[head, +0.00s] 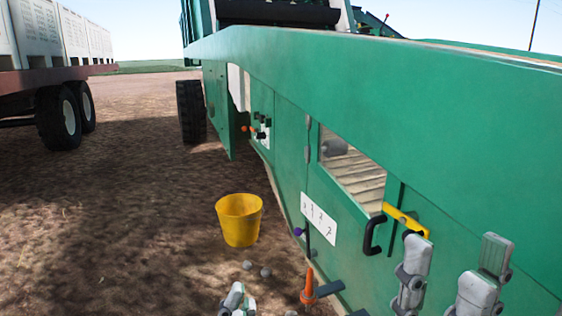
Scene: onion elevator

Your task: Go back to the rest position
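My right gripper (456,246) is at the lower right of the head view, in front of the green machine's side (460,130). Its two grey fingers point up and stand apart, with only the green wall seen between them. The left finger's tip overlaps the lower end of a yellow bar handle (405,219) in the picture; I cannot tell if they touch. My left gripper (238,296) shows only in part at the bottom edge, over the dirt. Its fingertips look close together, and the rest is cut off.
A yellow bucket (239,220) stands on the ground by the machine. An orange-topped lever (308,285), a black handle (374,235) and a window (352,168) are on the near side. A trailer with white crates (38,35) stands at left. The dirt (110,230) is open.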

